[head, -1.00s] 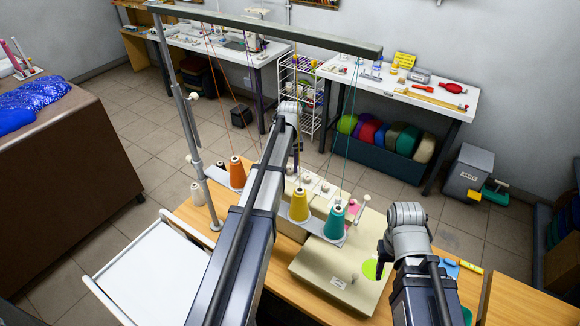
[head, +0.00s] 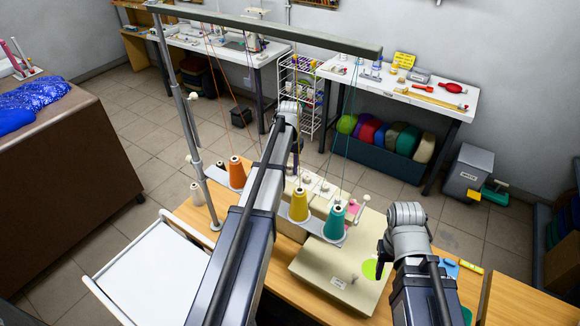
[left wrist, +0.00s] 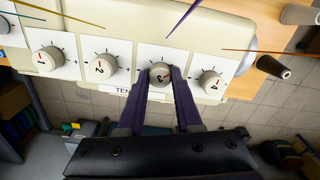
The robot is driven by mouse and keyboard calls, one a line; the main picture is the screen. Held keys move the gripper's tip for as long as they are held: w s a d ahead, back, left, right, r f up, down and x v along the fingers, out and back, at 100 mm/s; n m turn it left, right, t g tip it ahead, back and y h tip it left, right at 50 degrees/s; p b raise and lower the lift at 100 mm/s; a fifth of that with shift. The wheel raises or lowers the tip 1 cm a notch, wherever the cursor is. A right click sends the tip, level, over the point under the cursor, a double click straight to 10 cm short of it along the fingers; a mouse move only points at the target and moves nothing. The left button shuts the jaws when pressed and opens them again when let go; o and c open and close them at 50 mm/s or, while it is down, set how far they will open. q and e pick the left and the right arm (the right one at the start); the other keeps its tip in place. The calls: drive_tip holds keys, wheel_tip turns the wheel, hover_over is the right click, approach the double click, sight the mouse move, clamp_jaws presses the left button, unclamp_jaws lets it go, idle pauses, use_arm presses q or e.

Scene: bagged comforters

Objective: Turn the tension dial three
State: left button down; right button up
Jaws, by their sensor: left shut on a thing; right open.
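The tension dial three (left wrist: 160,74) is a cream knob marked 3 on a white plate in the left wrist view. My left gripper (left wrist: 161,82) is shut on it, one purple finger on each side. Dials one (left wrist: 48,60), two (left wrist: 100,67) and four (left wrist: 212,84) stand beside it on the cream sewing machine (left wrist: 200,30). The machine (head: 325,270) also shows in the head view on a wooden table, where my left arm hides much of its dial side. My right gripper (head: 383,262) is open and empty by the machine's right end.
A white tray-like surface (head: 150,265) lies at the left. Blue and yellow small items (head: 450,268) lie at the right.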

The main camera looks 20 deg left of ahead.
sight(290, 169)
use_arm(q)
drive_tip(key=c, duration=0.6)
unclamp_jaws()
drive_tip(key=shift+r, duration=0.1)
wheel_tip(290, 169, up, 8)
drive_tip(key=p, duration=0.8)
